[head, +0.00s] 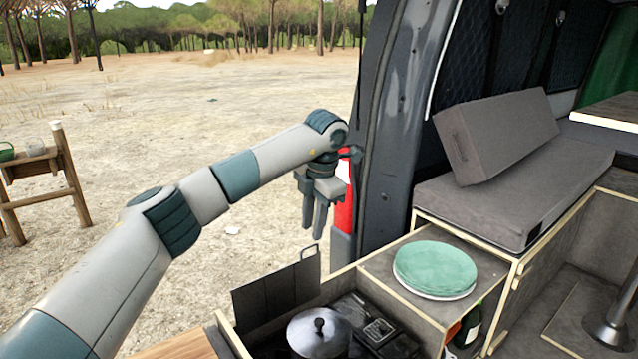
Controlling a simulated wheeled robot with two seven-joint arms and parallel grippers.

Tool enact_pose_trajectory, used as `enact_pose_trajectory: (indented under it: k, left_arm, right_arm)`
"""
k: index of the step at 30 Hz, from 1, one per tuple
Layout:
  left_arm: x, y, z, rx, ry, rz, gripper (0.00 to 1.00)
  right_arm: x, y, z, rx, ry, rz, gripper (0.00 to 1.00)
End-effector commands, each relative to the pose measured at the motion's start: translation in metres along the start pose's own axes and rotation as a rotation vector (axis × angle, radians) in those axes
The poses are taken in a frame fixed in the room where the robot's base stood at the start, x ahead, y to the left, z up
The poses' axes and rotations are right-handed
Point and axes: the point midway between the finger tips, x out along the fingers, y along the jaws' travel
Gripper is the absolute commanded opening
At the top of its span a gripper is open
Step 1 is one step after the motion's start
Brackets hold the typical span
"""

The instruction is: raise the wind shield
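The wind shield (275,293) is a dark flat panel with a thin wire loop at its upper right corner. It stands up along the far left side of the stove (378,330), roughly upright; its exact lean is hard to tell. My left gripper (313,230) hangs with its fingers pointing down, just above the loop in the picture and apart from it. A narrow gap shows between its fingers, and nothing is between them. A lidded pot (319,333) on the stove hides part of the panel's lower edge. My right gripper is out of view.
A green plate (435,268) lies on the counter right of the stove, with a bottle (467,325) below. The van's door pillar (388,130) and a red object (344,195) stand close beside my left gripper. Open ground lies to the left.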

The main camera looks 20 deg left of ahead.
Motion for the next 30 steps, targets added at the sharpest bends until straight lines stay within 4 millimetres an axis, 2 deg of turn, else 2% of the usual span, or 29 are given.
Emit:
enact_pose_trajectory:
  k: [1, 9, 18, 24, 30]
  left_arm:
    - [-0.008, 0.0, 0.001, 0.0, -0.004, 0.003, 0.25]
    - [-0.062, 0.0, 0.001, -0.001, -0.004, 0.003, 0.25]
    - [-0.118, 0.0, 0.0, -0.001, -0.002, 0.003, 0.25]
    - [-0.135, 0.0, 0.0, -0.001, -0.002, 0.001, 0.25]
    - [-0.138, 0.0, -0.001, -0.001, -0.002, 0.001, 0.25]
  right_arm:
    - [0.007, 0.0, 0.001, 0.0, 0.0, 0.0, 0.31]
    - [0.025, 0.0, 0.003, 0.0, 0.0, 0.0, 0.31]
    - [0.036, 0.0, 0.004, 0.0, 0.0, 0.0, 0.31]
    - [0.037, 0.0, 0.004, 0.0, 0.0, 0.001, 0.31]
    - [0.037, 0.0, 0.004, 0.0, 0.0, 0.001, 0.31]
